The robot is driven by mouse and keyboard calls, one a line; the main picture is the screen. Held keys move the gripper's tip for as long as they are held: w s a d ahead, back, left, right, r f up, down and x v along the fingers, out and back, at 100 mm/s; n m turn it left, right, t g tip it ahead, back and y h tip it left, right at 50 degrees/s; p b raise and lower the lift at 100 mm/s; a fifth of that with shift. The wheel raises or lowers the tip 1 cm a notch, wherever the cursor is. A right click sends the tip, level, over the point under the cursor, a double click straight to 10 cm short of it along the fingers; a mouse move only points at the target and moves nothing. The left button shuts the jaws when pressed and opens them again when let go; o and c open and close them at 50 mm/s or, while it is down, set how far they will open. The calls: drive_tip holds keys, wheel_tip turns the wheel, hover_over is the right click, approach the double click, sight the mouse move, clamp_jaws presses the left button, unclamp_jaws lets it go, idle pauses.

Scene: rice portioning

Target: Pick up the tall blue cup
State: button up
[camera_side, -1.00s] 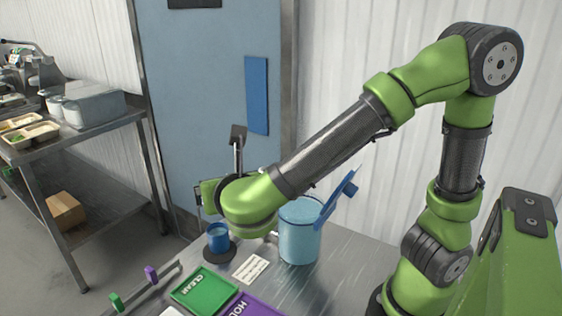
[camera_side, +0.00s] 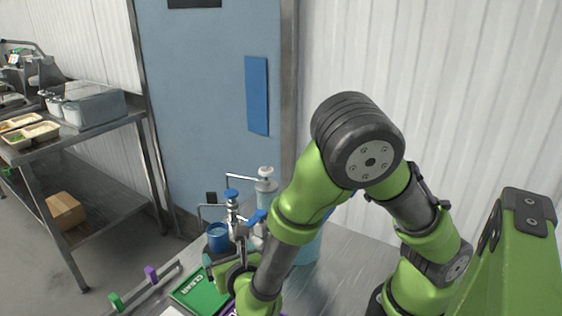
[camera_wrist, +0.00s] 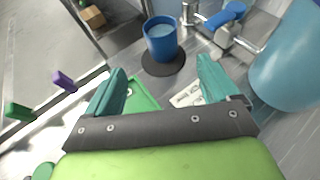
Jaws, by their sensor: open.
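The tall blue cup (camera_side: 217,237) stands upright on a dark round mat (camera_wrist: 163,66) near the table's back left. In the wrist view the cup (camera_wrist: 161,42) lies ahead of the fingers, and its open top shows a lighter blue inside. My gripper (camera_wrist: 160,88) is open and empty, its teal fingers apart, with a gap between them and the cup. In the side view my gripper (camera_side: 222,266) is low over the green tray, in front of the cup and partly hidden by my arm.
Dispensers with metal spouts (camera_side: 266,187) stand right of the cup. A large light-blue container (camera_wrist: 290,68) stands further right. Green (camera_wrist: 18,112) and purple (camera_wrist: 64,82) pieces sit along the left rail.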

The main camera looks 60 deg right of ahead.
sight(220, 242)
drive_tip(key=x, duration=0.9)
drive_tip(key=shift+w, duration=0.1)
drive_tip(key=shift+x, duration=2.75)
drive_tip(key=shift+d, duration=0.2)
drive_tip(key=shift+c, duration=0.2)
drive_tip(key=c, duration=1.1)
drive_tip(key=shift+r, duration=0.15)
